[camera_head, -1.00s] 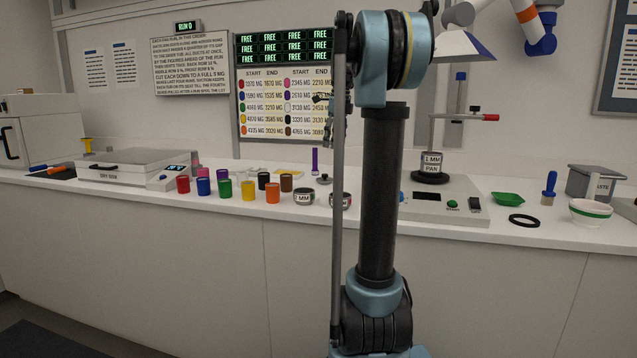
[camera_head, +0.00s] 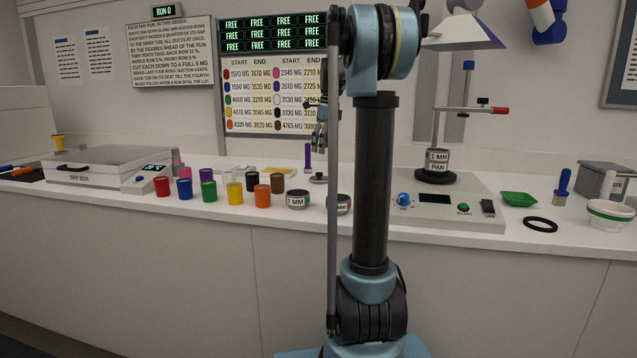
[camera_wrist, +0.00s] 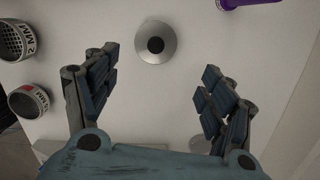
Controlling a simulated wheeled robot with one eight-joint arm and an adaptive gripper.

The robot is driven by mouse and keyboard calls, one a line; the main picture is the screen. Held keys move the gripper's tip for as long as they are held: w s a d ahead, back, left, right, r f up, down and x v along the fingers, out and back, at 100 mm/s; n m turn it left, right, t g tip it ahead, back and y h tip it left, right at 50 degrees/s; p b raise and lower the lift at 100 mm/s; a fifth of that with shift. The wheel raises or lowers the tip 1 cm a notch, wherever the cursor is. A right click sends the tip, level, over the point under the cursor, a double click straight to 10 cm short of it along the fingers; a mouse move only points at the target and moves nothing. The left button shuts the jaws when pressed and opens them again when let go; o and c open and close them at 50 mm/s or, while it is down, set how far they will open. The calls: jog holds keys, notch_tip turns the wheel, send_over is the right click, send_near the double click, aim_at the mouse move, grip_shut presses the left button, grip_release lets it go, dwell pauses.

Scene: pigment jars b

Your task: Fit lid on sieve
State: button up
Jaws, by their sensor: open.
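The lid (camera_wrist: 142,54), a grey disc with a black knob, lies on the counter; in the head view the lid (camera_head: 318,181) is small, behind the sieves. My gripper (camera_wrist: 155,78) is open and empty above the counter, the lid ahead of the gap between its fingers. In the head view my gripper (camera_head: 320,136) hangs above the lid, partly behind my arm. The 2 MM sieve (camera_head: 298,203) stands on the counter, mesh showing in the wrist view (camera_wrist: 13,42). A second sieve (camera_head: 344,209) with red lettering is partly behind my arm; it also shows in the wrist view (camera_wrist: 27,102).
A labelled 1 MM pan stack (camera_head: 437,155) stands on the shaker (camera_head: 470,211) under a clamp arm. Several coloured jars (camera_head: 235,193) stand left of the sieves. A purple upright tube (camera_head: 308,157) is close behind the lid. A black ring (camera_head: 528,222) lies at right.

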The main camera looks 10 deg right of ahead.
aim_at(319, 173)
jog(key=f, duration=0.3)
jog(key=a+f, duration=0.1)
jog(key=f, duration=0.7)
jog(key=shift+w+a, duration=0.2)
jog(key=shift+a, duration=0.2)
jog(key=c, duration=1)
